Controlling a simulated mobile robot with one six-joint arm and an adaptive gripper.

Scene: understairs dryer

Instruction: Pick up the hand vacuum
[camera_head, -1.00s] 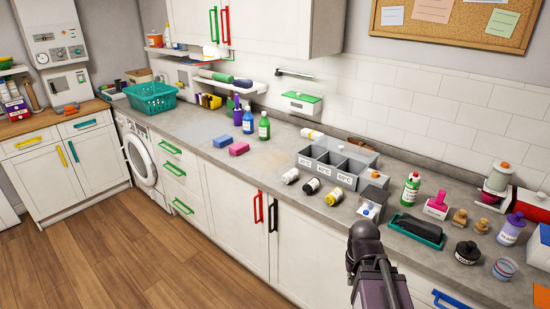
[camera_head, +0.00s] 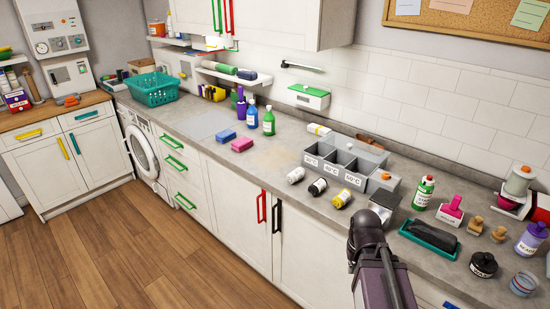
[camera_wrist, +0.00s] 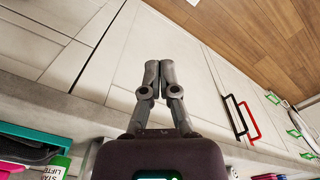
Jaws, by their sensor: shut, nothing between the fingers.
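I cannot make out a hand vacuum for certain. A dark, long object (camera_head: 432,233) lies on a teal tray (camera_head: 408,236) on the counter, right of my arm in the head view; I cannot tell whether it is the vacuum. My gripper (camera_wrist: 163,68) is shut and empty in the wrist view, its two fingers close together in front of the white cabinet fronts. In the head view, my arm hides part of the counter's front edge, and the fingertips cannot be made out.
A grey divided bin (camera_head: 312,161) stands on the counter (camera_head: 278,161), with several small bottles before it. A green bottle (camera_head: 423,193) and a black jar (camera_head: 483,265) stand near the tray. Red (camera_head: 261,207) and black (camera_head: 276,215) handles stick out below. The wooden floor (camera_head: 150,250) is clear.

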